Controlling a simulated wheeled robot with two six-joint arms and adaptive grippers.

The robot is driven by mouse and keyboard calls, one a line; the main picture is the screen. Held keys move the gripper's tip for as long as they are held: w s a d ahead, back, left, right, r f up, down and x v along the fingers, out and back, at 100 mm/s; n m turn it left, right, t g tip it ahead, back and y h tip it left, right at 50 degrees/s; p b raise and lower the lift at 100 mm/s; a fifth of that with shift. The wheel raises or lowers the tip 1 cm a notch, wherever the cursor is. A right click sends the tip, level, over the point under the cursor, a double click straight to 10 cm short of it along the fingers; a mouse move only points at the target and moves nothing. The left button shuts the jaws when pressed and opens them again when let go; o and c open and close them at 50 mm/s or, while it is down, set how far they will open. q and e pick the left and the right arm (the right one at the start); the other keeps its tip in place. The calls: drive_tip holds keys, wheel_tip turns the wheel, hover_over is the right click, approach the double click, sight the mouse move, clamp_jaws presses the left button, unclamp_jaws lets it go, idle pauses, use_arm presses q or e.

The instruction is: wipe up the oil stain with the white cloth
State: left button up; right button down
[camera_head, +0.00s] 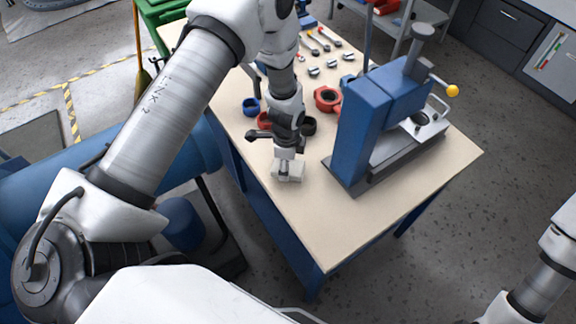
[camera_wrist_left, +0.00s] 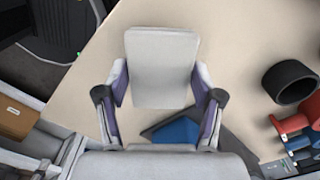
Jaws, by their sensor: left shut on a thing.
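The white cloth (camera_head: 289,172) is a pale folded pad at the tip of my left gripper (camera_head: 288,160), over the near left part of the workbench (camera_head: 330,232). In the left wrist view the cloth (camera_wrist_left: 162,66) lies between the two fingers of my left gripper (camera_wrist_left: 158,105), which is shut on it. The cloth is at or just above the tabletop; I cannot tell if it touches. No oil stain shows in either view; the patch under the cloth is hidden. My right arm shows at the lower right, but its gripper is out of view.
A blue press (camera_head: 361,130) with a yellow-knobbed lever stands right of my left gripper. A red valve body (camera_head: 327,98), a blue ring (camera_head: 251,106) and a black ring (camera_wrist_left: 290,81) are close by. Small parts lie at the back. The bench's near corner is clear.

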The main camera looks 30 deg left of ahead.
use_arm(q)
drive_tip(key=shift+a+r+p, duration=0.25)
drive_tip(key=shift+r+p, duration=0.3)
drive_tip(key=shift+r, duration=0.35)
wheel_tip(320, 180, up, 3)
drive_tip(key=shift+d+r+p, duration=0.1)
drive_tip(key=shift+d+p, duration=0.05)
drive_tip(key=shift+p, duration=0.95)
drive_tip(key=shift+r, duration=0.15)
